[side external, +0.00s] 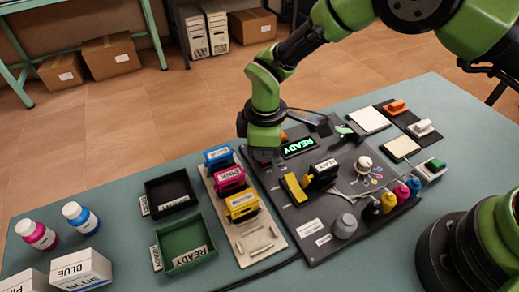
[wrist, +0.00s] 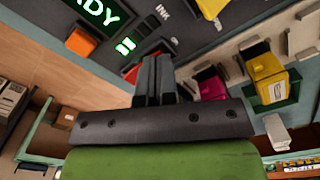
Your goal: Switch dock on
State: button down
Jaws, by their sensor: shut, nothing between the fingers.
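The dark dock panel (side external: 325,225) lies on the table, and its lit display (side external: 299,147) reads READY in green. Part of the display also shows in the wrist view (wrist: 100,10). Small green-lit marks (wrist: 125,45) sit on the panel below it, with a red patch (wrist: 131,74) beside my fingertips, partly hidden by them. I cannot tell which of these is the switch or its position. My gripper (side external: 264,155) points down at the panel's far left edge, shut and empty. Its closed fingers show in the wrist view (wrist: 156,72); contact with the panel cannot be told.
Blue (side external: 217,156), pink (side external: 230,179) and yellow (side external: 241,205) cartridges stand in a rack left of the panel. A black cartridge (side external: 322,173) and a yellow part (side external: 294,187) stand on the panel. Black (side external: 171,192) and green (side external: 186,245) trays lie farther left.

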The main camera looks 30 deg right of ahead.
jog(key=shift+f, duration=0.1)
jog(key=shift+r, duration=3.5)
jog(key=s+d+r+m+t+y, duration=0.1)
jog(key=s+d+r+m, duration=0.15)
jog(key=r, duration=0.35)
jog(key=s+d+r+m+t, duration=0.1)
jog(key=d+r+m, duration=0.1)
jog(key=d+r, duration=0.3)
jog(key=s+d+r+m+t+y, duration=0.1)
jog(key=s+d+r+m, duration=0.15)
jog(key=r, duration=0.45)
jog(key=s+d+r+m+t, duration=0.2)
jog(key=s+d+m, duration=0.1)
jog(key=s, duration=0.4)
jog(key=s+d+r+m+t, duration=0.1)
jog(key=s+d+m+t, duration=0.1)
jog(key=s+d+m, duration=0.2)
jog(key=s+m, duration=0.2)
jog(key=s, duration=0.1)
jog(key=shift+r, duration=0.35)
